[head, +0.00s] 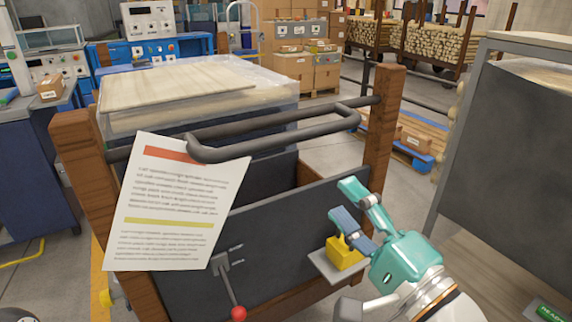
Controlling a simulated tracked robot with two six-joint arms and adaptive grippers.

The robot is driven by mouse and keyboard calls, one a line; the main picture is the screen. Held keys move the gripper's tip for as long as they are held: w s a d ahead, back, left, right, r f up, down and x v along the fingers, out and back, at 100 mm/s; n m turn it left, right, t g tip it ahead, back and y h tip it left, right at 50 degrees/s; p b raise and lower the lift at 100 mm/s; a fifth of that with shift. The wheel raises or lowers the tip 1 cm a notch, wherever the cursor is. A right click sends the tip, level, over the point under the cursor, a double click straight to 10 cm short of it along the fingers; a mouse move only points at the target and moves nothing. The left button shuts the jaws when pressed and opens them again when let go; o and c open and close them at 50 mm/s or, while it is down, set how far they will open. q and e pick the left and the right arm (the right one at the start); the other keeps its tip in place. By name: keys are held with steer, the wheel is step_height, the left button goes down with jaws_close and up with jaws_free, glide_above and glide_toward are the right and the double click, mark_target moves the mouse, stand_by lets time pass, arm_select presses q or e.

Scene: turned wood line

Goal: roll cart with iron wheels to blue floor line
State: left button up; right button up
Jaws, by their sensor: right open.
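The cart (255,235) stands close in front of me, with brown wooden corner posts, a dark front panel and a dark bar handle (290,130) across its top. Its wheels are not visible, so I cannot tell if they are iron. My right gripper (347,203) is open and empty in front of the cart's panel, at the right, below the handle and apart from it. It is beside a yellow block (345,253) on a small grey ledge on the panel. My left gripper is not in view. No blue floor line shows.
A printed sheet (175,200) hangs at the cart's left front. A lever with a red knob (238,313) sticks out of the panel. A grey cabinet (505,150) stands close at right. Blue machines and stacked cartons (308,70) are behind; grey floor shows between cart and cabinet.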

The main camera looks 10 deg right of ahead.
mark_target(290, 144)
steer(key=p+x, duration=0.2)
steer(key=x, duration=1.5)
steer(key=shift+s+p, duration=0.1)
steer(key=shift+p, duration=0.3)
jaws_close()
steer(key=shift+f, duration=0.1)
